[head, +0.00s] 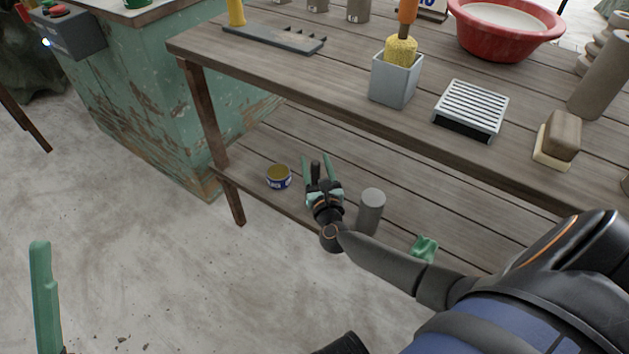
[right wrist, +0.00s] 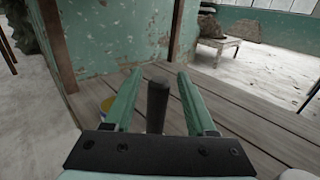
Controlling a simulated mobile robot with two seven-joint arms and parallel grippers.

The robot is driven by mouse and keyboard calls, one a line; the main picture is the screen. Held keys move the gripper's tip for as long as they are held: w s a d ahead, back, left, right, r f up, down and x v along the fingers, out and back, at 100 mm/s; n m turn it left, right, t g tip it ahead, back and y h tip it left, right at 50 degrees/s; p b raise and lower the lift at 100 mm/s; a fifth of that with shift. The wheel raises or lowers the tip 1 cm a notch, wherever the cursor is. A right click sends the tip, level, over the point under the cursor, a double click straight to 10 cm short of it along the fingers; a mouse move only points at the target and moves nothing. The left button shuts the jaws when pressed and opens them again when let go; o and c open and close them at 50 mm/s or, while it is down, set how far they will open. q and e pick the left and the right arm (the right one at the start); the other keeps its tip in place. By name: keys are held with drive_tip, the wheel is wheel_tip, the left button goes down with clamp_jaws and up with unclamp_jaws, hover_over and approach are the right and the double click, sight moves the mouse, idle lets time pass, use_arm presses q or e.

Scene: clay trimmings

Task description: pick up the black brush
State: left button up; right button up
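The black brush (head: 315,172) is on the lower shelf of the wooden table, between the fingers of my right gripper (head: 316,158). In the right wrist view its dark handle (right wrist: 157,106) stands up between the two green fingers (right wrist: 159,73), with a gap on each side. The right gripper is open around it and does not visibly grip it. The lower end of the brush is hidden by the gripper. Of my left gripper, one green finger (head: 44,295) shows at the lower left of the head view, away from the table; its opening is not visible.
A blue and yellow tin (head: 278,178) stands left of the right gripper. A grey cylinder (head: 370,210) and a green crumpled thing (head: 425,248) are to its right. The tabletop above holds a grey pot (head: 395,84), a slatted box (head: 470,108) and a red basin (head: 505,42).

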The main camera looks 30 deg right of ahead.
clamp_jaws()
idle(0.5)
